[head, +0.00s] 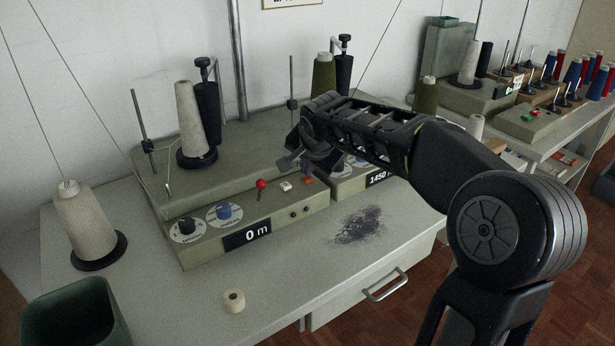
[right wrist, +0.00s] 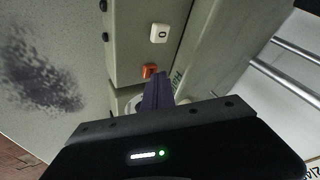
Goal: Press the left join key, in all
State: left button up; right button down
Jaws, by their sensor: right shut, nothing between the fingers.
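The left winder unit (head: 205,245) has a front panel reading 0 m. Near its right end are a white key (head: 286,186) and an orange key (head: 308,180), which I take to be the join key. In the right wrist view the white key (right wrist: 159,33) is marked 0, and the orange key (right wrist: 149,71) is right by my fingertips. My right gripper (head: 288,163) is shut and empty, above and behind the keys in the head view; its closed fingers (right wrist: 160,84) also show in the wrist view. I cannot tell whether they touch the orange key. My left gripper is not in view.
A red-knobbed lever (head: 261,184) and two dials (head: 224,213) are on the same panel. My right arm partly hides the right unit, whose display (head: 381,177) reads 1450. A small roll (head: 234,300) and a dark smudge (head: 360,225) are on the table.

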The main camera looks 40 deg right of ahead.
aim_at(308, 179)
jog(key=shift+r+p, duration=0.55)
jog(key=shift+r, duration=0.35)
jog(key=shift+r, duration=0.15)
jog(key=shift+r+p, duration=1.65)
jog(key=shift+r, duration=0.7)
